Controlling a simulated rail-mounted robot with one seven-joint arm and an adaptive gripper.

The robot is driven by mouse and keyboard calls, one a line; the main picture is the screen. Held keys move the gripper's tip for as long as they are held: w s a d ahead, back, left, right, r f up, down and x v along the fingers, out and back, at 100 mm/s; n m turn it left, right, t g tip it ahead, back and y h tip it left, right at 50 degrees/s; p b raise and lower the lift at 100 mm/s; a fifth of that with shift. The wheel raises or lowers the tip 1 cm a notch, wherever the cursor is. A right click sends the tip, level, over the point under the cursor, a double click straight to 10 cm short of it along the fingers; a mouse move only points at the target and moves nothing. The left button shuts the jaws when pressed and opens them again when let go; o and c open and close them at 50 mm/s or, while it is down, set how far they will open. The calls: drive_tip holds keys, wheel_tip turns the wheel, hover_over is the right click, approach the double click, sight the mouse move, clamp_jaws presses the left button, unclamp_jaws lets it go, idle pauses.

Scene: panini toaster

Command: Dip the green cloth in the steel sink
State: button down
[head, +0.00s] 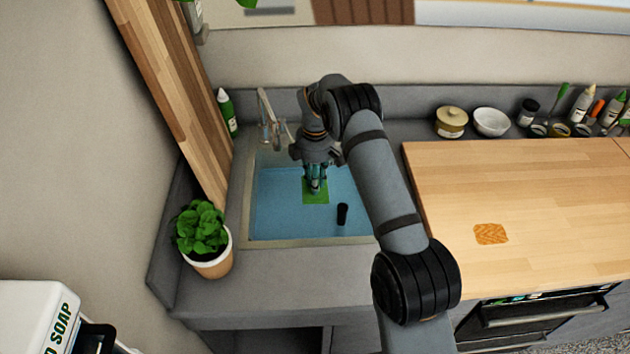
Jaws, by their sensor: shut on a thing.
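The steel sink (290,242) is set in the grey counter and holds blue water. The green cloth (316,197) is a small flat square inside the sink area, at or just over the water; I cannot tell whether it touches it. My gripper (315,186) points down over the sink and is shut on the cloth. The gripper covers the cloth's upper middle. A steel faucet (267,117) stands at the sink's back left.
A small black object (342,214) is in the sink, right of the cloth. A potted plant (207,240) stands at the sink's front left, and a green bottle (227,113) behind it. A wooden worktop (540,200) with an orange-brown square (491,234) lies to the right.

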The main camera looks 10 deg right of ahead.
wheel_tip(320, 180, down, 16)
drive_tip(key=b, duration=1.2)
drive_tip(key=shift+r, duration=0.2)
drive_tip(key=shift+r, duration=0.15)
wheel_tip(320, 180, up, 16)
drive_tip(key=p, duration=1.1)
drive_tip(key=shift+p, duration=0.35)
idle(3.6)
